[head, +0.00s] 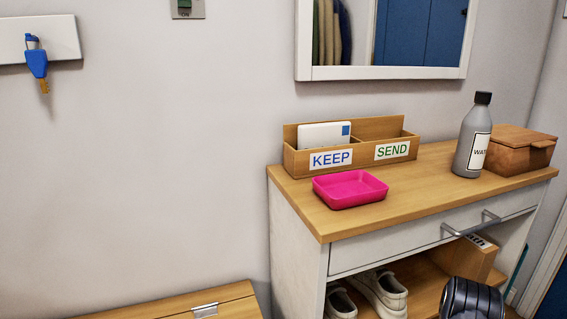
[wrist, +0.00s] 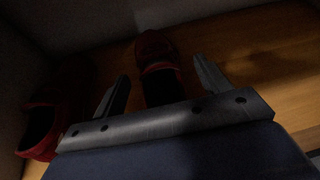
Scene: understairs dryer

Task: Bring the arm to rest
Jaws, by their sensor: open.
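My gripper (wrist: 161,72) shows in the wrist view with its two fingers spread apart. No object is visibly clamped between them. A dark red shoe (wrist: 155,46) lies beyond and between the fingers; I cannot tell how far off it is. The gripper is in a dim space above a wooden surface (wrist: 265,75). In the head view only a black, rounded part of my arm (head: 472,299) shows at the bottom right, in front of the cabinet (head: 298,238). The gripper itself is hidden there.
Another red shoe (wrist: 41,128) lies left of the gripper. White shoes (head: 380,290) stand on the cabinet's lower shelf. The drawer handle (head: 470,226) sticks out above my arm. The cabinet top holds a pink tray (head: 349,188), letter box (head: 365,158), bottle (head: 472,140) and brown box (head: 515,152).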

